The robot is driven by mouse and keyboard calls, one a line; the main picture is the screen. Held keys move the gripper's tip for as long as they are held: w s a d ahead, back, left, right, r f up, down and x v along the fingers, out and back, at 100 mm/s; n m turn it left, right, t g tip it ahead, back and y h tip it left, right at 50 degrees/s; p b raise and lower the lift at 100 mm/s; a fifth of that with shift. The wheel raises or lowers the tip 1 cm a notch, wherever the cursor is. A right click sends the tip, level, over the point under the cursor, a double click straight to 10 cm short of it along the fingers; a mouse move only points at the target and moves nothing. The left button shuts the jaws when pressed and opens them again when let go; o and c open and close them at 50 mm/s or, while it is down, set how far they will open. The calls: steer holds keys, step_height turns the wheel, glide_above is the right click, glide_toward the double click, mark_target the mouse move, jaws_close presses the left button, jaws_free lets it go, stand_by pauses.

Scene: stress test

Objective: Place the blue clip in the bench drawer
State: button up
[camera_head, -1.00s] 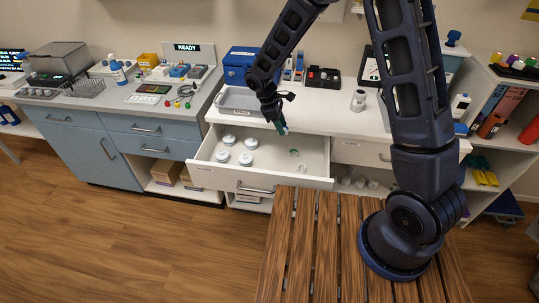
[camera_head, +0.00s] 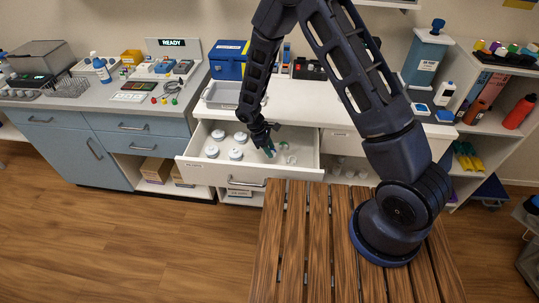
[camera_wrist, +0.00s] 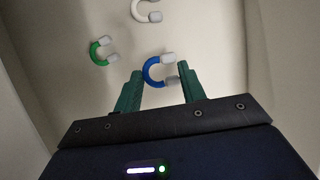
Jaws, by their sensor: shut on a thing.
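The blue clip (camera_wrist: 155,72) is a small C shape with pale tips, between the two green fingers of my gripper (camera_wrist: 160,88) in the wrist view. My gripper is shut on it. In the head view my gripper (camera_head: 270,150) points down inside the open bench drawer (camera_head: 215,174), right of its middle. The blue clip cannot be made out there. A green clip (camera_wrist: 98,52) and a white clip (camera_wrist: 139,11) lie on the drawer floor. Whether the blue clip touches the floor is unclear.
Several white-lidded jars (camera_head: 236,154) stand in the drawer's left part. A grey tray (camera_head: 222,96) sits on the bench above. The drawer walls are close on both sides in the wrist view. A slatted wooden surface (camera_head: 290,240) lies in front.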

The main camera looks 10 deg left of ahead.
steer(key=shift+f, duration=1.95)
steer(key=shift+f, duration=0.1)
steer(key=o, duration=0.9)
steer(key=v, duration=1.2)
